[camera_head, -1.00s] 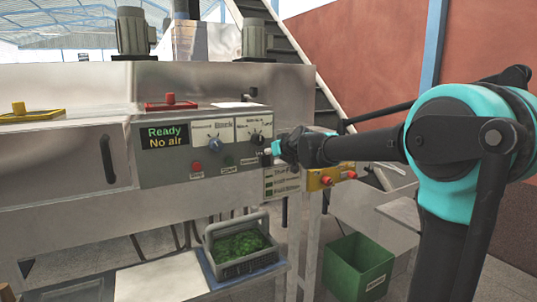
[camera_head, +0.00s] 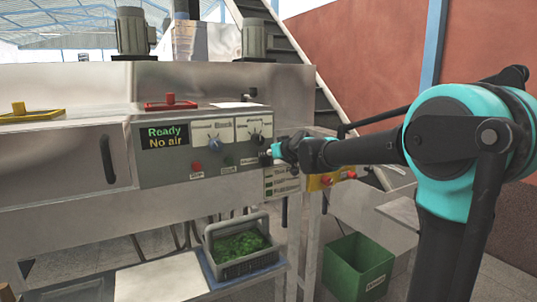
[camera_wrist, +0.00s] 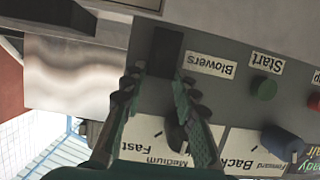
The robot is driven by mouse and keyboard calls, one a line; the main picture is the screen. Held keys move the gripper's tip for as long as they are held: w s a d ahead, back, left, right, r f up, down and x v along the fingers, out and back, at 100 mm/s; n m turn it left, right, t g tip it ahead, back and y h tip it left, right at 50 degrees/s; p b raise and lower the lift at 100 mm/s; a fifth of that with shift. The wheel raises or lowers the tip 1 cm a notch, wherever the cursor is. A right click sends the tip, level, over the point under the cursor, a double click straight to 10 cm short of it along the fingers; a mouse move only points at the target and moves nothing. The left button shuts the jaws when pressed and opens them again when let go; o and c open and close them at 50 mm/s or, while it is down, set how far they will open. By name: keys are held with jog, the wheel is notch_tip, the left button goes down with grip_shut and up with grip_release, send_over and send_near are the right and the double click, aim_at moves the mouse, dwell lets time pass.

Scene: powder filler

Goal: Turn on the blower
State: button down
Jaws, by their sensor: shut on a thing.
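The grey control panel (camera_head: 200,147) is on the front of the steel machine, and its display (camera_head: 164,135) reads "Ready / No air". In the wrist view, upside down, a dark blower switch (camera_wrist: 168,48) stands beside the "Blowers" label (camera_wrist: 210,64). My gripper (camera_head: 271,153) is at the panel's lower right corner. In the wrist view, my gripper (camera_wrist: 157,80) has one finger on each side of the switch's near end and is shut on it. The exact contact is partly hidden by the fingers.
A green Start button (camera_wrist: 264,88) and a blue knob (camera_wrist: 283,143) are close by on the panel. A grey basket of green material (camera_head: 240,262) stands below. A green bin (camera_head: 357,268) is on the floor at right. A yellow box with a red button (camera_head: 325,181) is beside the panel.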

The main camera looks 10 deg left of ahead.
jog(key=shift+s+d+f+t+y, duration=0.1)
jog(key=shift+s+f+t+y, duration=0.1)
jog(key=shift+t+y, duration=0.25)
jog(key=shift+s+f+t+y, duration=0.15)
jog(key=shift+t+y, duration=0.1)
jog(key=shift+t, duration=0.4)
jog(key=c, duration=1.2)
grip_release()
jog(key=shift+o, duration=0.2)
jog(key=shift+d, duration=0.1)
jog(key=v, duration=1.2)
jog(key=shift+f, duration=0.2)
